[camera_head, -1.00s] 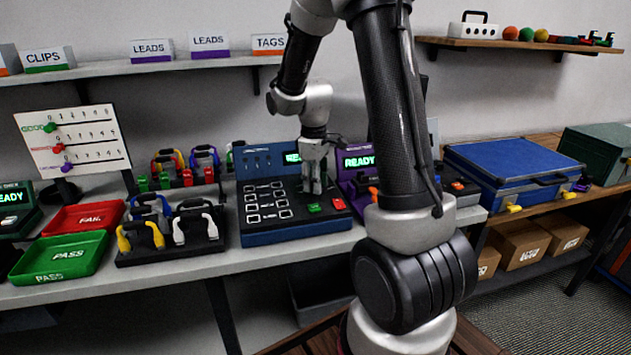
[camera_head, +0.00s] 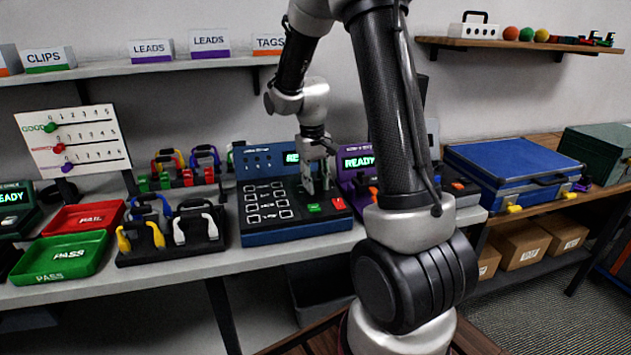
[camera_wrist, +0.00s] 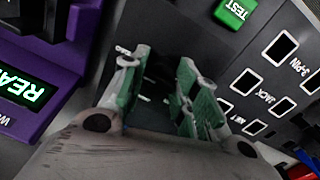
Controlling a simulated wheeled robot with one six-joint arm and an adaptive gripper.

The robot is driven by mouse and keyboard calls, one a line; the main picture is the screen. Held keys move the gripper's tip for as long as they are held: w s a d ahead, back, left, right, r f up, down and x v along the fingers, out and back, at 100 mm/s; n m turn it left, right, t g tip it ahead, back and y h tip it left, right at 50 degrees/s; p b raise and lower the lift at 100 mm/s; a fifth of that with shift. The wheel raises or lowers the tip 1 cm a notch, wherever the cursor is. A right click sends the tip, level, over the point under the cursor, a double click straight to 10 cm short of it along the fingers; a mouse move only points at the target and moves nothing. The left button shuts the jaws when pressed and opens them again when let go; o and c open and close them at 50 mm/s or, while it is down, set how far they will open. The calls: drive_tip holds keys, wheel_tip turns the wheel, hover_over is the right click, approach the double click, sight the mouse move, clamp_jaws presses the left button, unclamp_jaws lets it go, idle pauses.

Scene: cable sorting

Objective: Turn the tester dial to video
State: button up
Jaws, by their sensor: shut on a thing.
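The blue-bodied tester (camera_head: 296,232) stands on the bench, with a dark panel of white-outlined sockets, a green button, a red button and a lit green READY screen (camera_head: 292,158). My gripper (camera_head: 315,188) points down onto the right part of its panel. In the wrist view its green-padded fingers (camera_wrist: 166,88) are closed around a dark thing, apparently the tester dial (camera_wrist: 158,76), which is mostly hidden between them. The dial's pointer and the setting it stands at cannot be read. The green TEST button (camera_wrist: 232,12) and sockets marked 3-PIN and JACK show beside the fingers.
A purple tester (camera_head: 358,163) with a READY screen stands close on the right, partly behind my arm. A rack of cable leads (camera_head: 172,240), a green PASS tray (camera_head: 62,258) and a red FAIL tray (camera_head: 88,217) lie to the left. A shelf runs above.

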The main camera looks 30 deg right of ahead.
idle(0.3)
drive_tip(key=o, duration=1)
drive_tip(key=r, duration=1.2)
drive_tip(key=shift+a, duration=0.4)
drive_tip(key=shift+f, duration=0.15)
drive_tip(key=s+a+r+t, duration=0.1)
drive_tip(key=s+r, duration=0.1)
drive_tip(key=s, duration=0.6)
drive_tip(key=s+a+r+t, duration=0.1)
drive_tip(key=s+r+t, duration=0.1)
drive_tip(key=s, duration=0.5)
drive_tip(key=s+a+r+t, duration=0.1)
drive_tip(key=s+a+r, duration=0.1)
drive_tip(key=s, duration=0.6)
drive_tip(key=shift+s+a+n+y, duration=0.1)
drive_tip(key=shift+s+n+y, duration=0.2)
drive_tip(key=shift+s+n, duration=0.1)
